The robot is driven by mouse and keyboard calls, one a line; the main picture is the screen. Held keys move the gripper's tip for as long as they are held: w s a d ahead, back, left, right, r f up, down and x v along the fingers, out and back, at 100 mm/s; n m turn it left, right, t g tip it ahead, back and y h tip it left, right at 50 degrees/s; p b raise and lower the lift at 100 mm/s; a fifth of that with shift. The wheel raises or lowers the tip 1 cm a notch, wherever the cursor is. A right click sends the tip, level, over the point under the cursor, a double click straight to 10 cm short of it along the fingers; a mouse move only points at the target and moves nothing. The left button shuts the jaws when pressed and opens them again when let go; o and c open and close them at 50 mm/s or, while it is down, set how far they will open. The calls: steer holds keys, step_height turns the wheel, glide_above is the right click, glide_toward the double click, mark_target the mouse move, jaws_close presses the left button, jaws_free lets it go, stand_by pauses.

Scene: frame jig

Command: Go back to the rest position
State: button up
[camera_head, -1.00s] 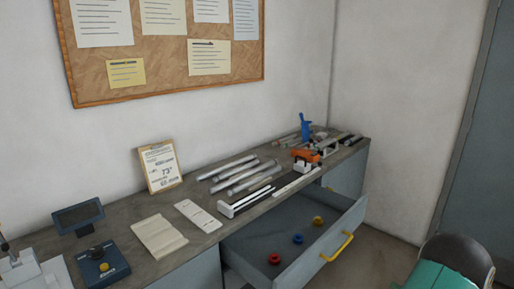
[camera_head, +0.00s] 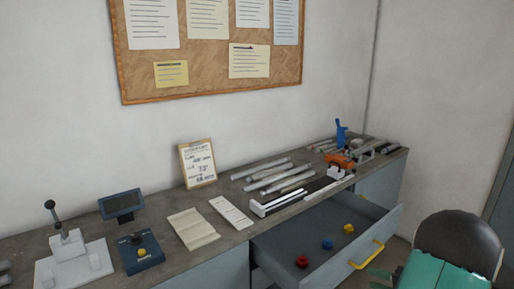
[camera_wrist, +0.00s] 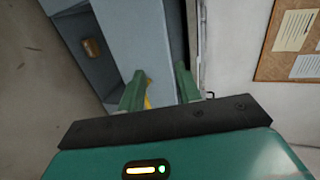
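My gripper's green body (camera_head: 448,270) shows at the lower right of the head view, with a black round arm part behind it. In the wrist view my gripper (camera_wrist: 160,82) has its two green fingers apart, with nothing clearly held between them. The drawer (camera_head: 335,235) below the bench stands pulled out. Its yellow handle (camera_head: 367,254) is to the left of my gripper in the head view. A yellow strip (camera_wrist: 148,98), likely that handle, shows beside the left finger in the wrist view; I cannot tell whether they touch.
The drawer holds a red (camera_head: 302,261), a blue (camera_head: 327,244) and a yellow piece (camera_head: 348,229). The bench (camera_head: 95,225) carries metal bars (camera_head: 275,178), an orange clamp (camera_head: 341,161), a blue control box (camera_head: 140,253) and a small screen (camera_head: 121,204). A corkboard (camera_head: 205,75) hangs behind.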

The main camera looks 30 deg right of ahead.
steer(key=w+a+r+n+g+y, duration=0.2)
steer(key=w+a+r+n+g, duration=0.15)
steer(key=a, duration=0.55)
steer(key=w+a+r+n+g+y, duration=0.15)
steer(key=w+a+r, duration=0.25)
steer(key=a, duration=0.5)
steer(key=w+a+r+n+g+y, duration=0.1)
steer(key=w+a+r+n+g, duration=0.25)
steer(key=a, duration=0.55)
steer(key=s+a+r+n+h, duration=0.2)
steer(key=s+a, duration=0.1)
steer(key=a, duration=0.3)
steer(key=s+a+r+n+h, duration=0.2)
steer(key=a+r+n, duration=0.1)
steer(key=a, duration=0.4)
steer(key=s+a+r+n+h, duration=0.2)
steer(key=s+a, duration=0.1)
steer(key=a, duration=0.4)
steer(key=shift+s+r+n, duration=0.25)
steer(key=shift+s+n, duration=0.1)
